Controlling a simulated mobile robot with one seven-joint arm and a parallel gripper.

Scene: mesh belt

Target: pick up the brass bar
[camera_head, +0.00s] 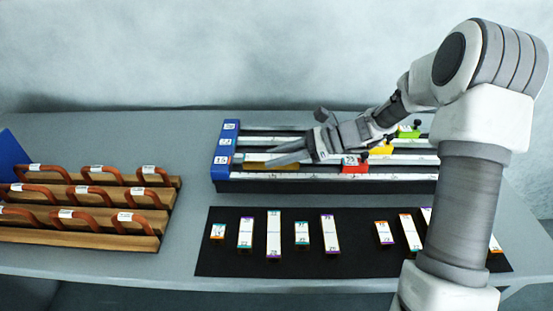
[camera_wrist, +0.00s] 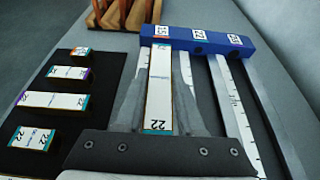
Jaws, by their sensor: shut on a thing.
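The brass bar (camera_wrist: 159,92) has a white top labelled 22 with teal at its near end, and brass-brown sides. In the wrist view it lies lengthwise between the two fingers of my gripper (camera_wrist: 157,75), which is shut on it. In the head view the bar (camera_head: 254,166) shows as a brass-coloured strip at the left end of the railed rack (camera_head: 400,176), with my gripper (camera_head: 278,160) reaching in from the right. Its far end is close to the rack's blue end block (camera_wrist: 205,42). I cannot tell whether the bar touches the rail.
A black mat (camera_head: 350,262) in front of the rack holds several white-topped bars of different lengths. Red, yellow and green sliding blocks (camera_head: 355,167) sit on the rails. A wooden rack with brown handles (camera_head: 100,240) stands left. Grey table is clear between them.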

